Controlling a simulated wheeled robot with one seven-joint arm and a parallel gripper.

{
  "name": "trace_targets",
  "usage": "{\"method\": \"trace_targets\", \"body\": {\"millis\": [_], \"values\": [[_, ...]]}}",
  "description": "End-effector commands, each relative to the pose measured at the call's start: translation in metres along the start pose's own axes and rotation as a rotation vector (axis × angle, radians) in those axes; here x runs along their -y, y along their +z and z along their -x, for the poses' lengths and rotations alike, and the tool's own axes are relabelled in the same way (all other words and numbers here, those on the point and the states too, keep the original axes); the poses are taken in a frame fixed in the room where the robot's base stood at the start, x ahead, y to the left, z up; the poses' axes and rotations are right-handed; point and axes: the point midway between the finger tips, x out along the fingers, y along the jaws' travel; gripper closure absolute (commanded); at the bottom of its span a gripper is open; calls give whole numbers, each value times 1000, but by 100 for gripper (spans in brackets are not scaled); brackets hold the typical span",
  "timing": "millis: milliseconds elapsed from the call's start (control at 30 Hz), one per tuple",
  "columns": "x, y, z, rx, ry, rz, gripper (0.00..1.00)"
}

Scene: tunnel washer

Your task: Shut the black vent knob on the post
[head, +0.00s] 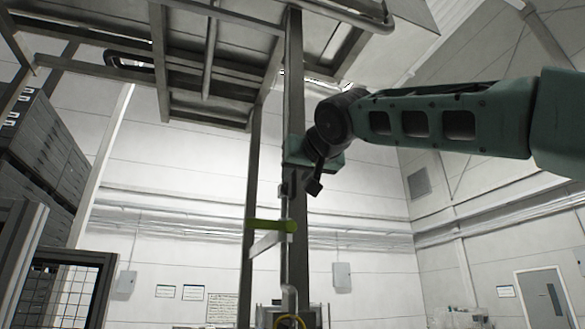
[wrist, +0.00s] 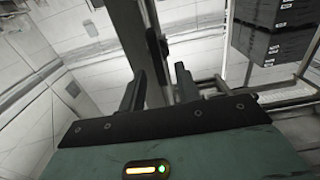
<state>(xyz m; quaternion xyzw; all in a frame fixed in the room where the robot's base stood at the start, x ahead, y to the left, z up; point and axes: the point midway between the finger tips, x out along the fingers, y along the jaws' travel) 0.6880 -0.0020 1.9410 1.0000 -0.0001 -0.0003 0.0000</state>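My gripper (wrist: 160,72) shows in the wrist view with its two dark fingers apart and nothing clearly held between them. A grey metal post (wrist: 130,40) stands beyond the fingers, partly behind the left one. In the head view the post (head: 296,110) rises through the middle, and my green gripper body (head: 322,160) overlaps it at mid height; the fingers cannot be made out there.
A yellow-green handle (head: 272,226) sticks out at the post below my gripper. A metal frame (head: 210,75) hangs overhead. Dark stacked crates (head: 40,140) stand at the left; they also show in the wrist view (wrist: 272,45). A door (head: 543,297) is far right.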

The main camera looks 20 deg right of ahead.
Motion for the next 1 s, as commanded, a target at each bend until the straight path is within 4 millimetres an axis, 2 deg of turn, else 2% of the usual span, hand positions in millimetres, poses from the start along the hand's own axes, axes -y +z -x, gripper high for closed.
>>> {"method": "trace_targets", "body": {"millis": [100, 233, 600, 633, 733, 1000], "values": [[0, -3, -19, 2, 0, 1, 67], [0, -2, -31, 1, 0, 0, 67], [0, 0, -36, -1, 0, 0, 67], [0, 0, -36, -1, 0, 0, 70], [0, 0, -36, -1, 0, 0, 98], [0, 1, -36, 0, 0, -9, 100]]}}
